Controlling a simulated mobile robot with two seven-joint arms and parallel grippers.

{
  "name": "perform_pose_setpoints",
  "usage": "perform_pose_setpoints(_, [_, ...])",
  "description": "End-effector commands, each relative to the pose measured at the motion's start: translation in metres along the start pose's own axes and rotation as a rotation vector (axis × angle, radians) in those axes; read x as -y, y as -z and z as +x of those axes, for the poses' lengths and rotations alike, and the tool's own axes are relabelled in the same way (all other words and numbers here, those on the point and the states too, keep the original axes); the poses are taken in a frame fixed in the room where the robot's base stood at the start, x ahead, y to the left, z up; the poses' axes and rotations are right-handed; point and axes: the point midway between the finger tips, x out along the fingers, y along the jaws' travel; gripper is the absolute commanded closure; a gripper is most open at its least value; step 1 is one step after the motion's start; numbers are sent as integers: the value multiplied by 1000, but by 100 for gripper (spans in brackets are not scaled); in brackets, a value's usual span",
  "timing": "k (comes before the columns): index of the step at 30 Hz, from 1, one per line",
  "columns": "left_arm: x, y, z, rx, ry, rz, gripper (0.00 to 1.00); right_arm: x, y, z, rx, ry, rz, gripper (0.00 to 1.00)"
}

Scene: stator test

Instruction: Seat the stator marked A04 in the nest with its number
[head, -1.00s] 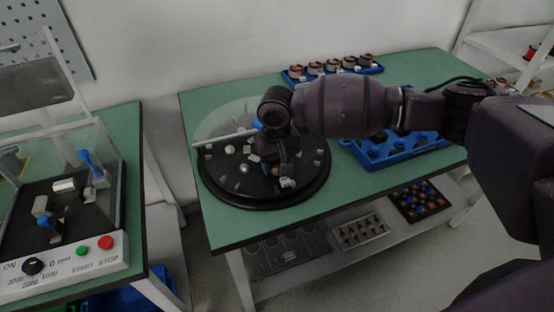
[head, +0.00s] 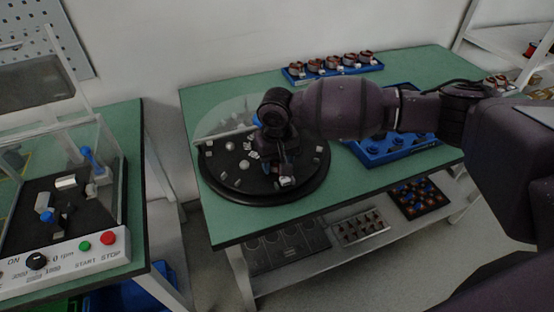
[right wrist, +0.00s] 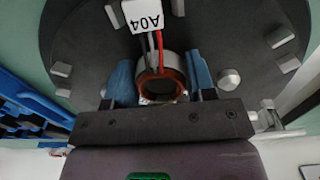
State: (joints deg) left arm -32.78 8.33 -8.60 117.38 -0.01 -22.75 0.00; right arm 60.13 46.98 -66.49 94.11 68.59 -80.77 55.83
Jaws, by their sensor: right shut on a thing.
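The stator (right wrist: 158,80), a metal ring with a copper-coloured rim and coloured leads, is between the blue fingers of my right gripper (right wrist: 160,88) in the right wrist view. The gripper is shut on it. Its white tag (right wrist: 143,15) reads A04, upside down in that view. In the head view my right gripper (head: 284,174) is over the front right of a round black plate (head: 235,188); the wrist hides most of the stator. Whether the stator touches the plate I cannot tell. No numbered nest can be read. My left gripper is not in view.
Small light blocks and pegs (head: 244,163) are spread over the plate, with a clear curved guard (head: 215,122) behind it. A blue tray (head: 375,155) lies to the right. A blue rack of several stators (head: 333,66) stands at the back. A tester box (head: 65,240) stands left.

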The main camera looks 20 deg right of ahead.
Motion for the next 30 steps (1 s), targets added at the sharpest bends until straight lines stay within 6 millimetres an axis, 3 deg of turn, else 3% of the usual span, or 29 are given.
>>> perform_pose_setpoints(5, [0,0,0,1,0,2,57,0,0,0,0,0,0,77])
perform_pose_setpoints(6, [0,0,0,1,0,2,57,0,0,0,0,0,0,47])
perform_pose_setpoints(12, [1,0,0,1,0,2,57,0,0,0,0,0,-1,20])
perform_pose_setpoints(23, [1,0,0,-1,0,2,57,0,0,0,1,0,0,20])
perform_pose_setpoints(30, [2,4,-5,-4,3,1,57,0,0,-40,-5,1,-1,20])
